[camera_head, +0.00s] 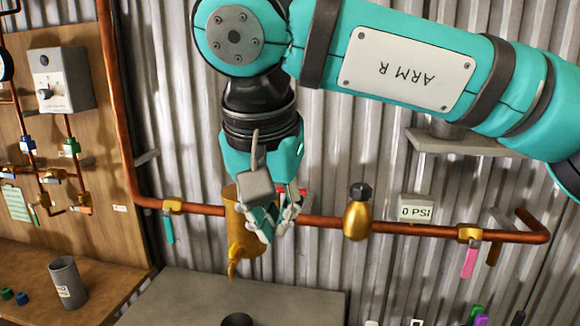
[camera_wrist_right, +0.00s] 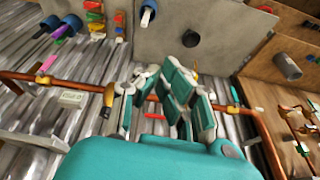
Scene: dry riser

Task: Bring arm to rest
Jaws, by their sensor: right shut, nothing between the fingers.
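My right arm, teal with a plate reading ARM R (camera_head: 408,65), comes in from the upper right and bends down at its wrist. My right gripper (camera_head: 264,225) points downward, shut and empty, in front of the horizontal copper pipe (camera_head: 325,222). It overlaps a brass cylinder (camera_head: 240,240) behind it in the head view, and I cannot tell if they touch. In the right wrist view the teal and grey fingers of the gripper (camera_wrist_right: 170,95) show in the middle. My left gripper is in neither view.
Right of the gripper are a brass fitting with a black top (camera_head: 357,218), a 0 PSI display (camera_head: 415,208) and a pink-handled valve (camera_head: 470,262). A teal valve handle (camera_head: 168,230) hangs left. A grey table (camera_head: 190,295) lies below. A cup (camera_head: 68,282) stands on the wooden bench.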

